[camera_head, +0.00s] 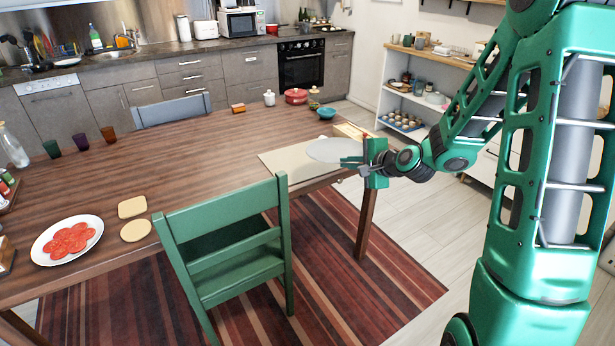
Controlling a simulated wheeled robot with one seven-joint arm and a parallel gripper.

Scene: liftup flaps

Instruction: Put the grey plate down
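The grey plate (328,149) is a pale round disc at the right end of the wooden table. It is over or on a beige mat (290,162); I cannot tell whether it touches it. My gripper (352,161) is at the plate's right rim, its green fingers around the edge. The fingers appear shut on the rim, and the plate looks roughly level. The green arm comes in from the right side of the picture.
A green chair (228,240) stands at the table's near side. A light board (352,131) lies behind the plate. A red pot (296,96) and a teal bowl (326,113) are farther back. The middle of the wooden table (190,150) is clear.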

